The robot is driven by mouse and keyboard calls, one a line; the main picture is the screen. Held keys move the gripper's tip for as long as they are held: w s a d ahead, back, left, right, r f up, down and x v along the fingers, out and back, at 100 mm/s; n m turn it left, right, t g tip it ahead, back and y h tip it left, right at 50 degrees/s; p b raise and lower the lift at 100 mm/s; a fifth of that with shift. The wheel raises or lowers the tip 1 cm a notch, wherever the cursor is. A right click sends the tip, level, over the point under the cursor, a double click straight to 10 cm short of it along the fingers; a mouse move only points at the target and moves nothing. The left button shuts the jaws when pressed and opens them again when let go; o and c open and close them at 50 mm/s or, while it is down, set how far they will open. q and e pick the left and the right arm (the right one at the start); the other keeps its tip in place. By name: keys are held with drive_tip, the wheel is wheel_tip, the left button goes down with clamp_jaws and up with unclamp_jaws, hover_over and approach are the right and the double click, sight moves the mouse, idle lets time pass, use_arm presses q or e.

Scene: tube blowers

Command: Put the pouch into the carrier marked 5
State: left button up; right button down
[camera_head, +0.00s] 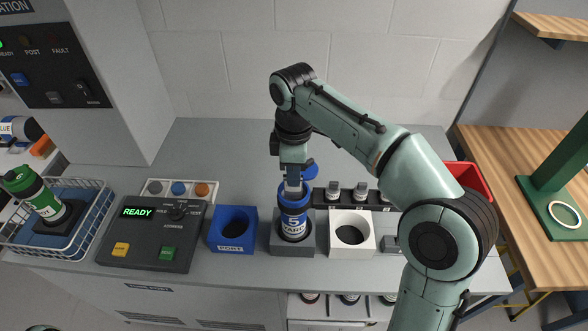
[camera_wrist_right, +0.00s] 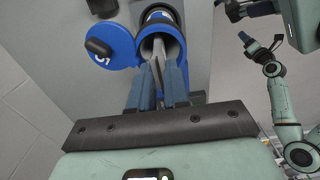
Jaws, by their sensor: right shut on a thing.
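The carrier marked 5 (camera_head: 293,222) is a blue canister with a white label. It stands upright in a grey holder, and its round lid (camera_wrist_right: 108,47) is swung open with a 5 on it. My right gripper (camera_head: 293,186) points down at the carrier's open mouth. In the right wrist view its blue fingers (camera_wrist_right: 160,80) are shut on a thin grey thing, apparently the pouch (camera_wrist_right: 158,72), which reaches into the mouth. How deep the pouch sits is hidden. My left gripper is absent from the head view; an arm at the right of the wrist view is too small to read.
A blue holder (camera_head: 233,229) and a white holder (camera_head: 351,233) stand empty on either side. The READY control box (camera_head: 150,236) is to the left. A wire basket (camera_head: 85,228) holds a green carrier (camera_head: 38,196). A rack of small grey-topped items stands behind; a red bin (camera_head: 470,180) is right.

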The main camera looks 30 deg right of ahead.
drive_tip(key=c, duration=1)
unclamp_jaws()
use_arm(q)
drive_tip(key=w+r+p, duration=0.3)
drive_tip(key=w+r, duration=0.1)
drive_tip(key=shift+w+t, duration=0.2)
drive_tip(key=shift+t, duration=0.1)
use_arm(e)
wheel_tip(320, 180, up, 14)
drive_tip(key=shift+f, duration=0.25)
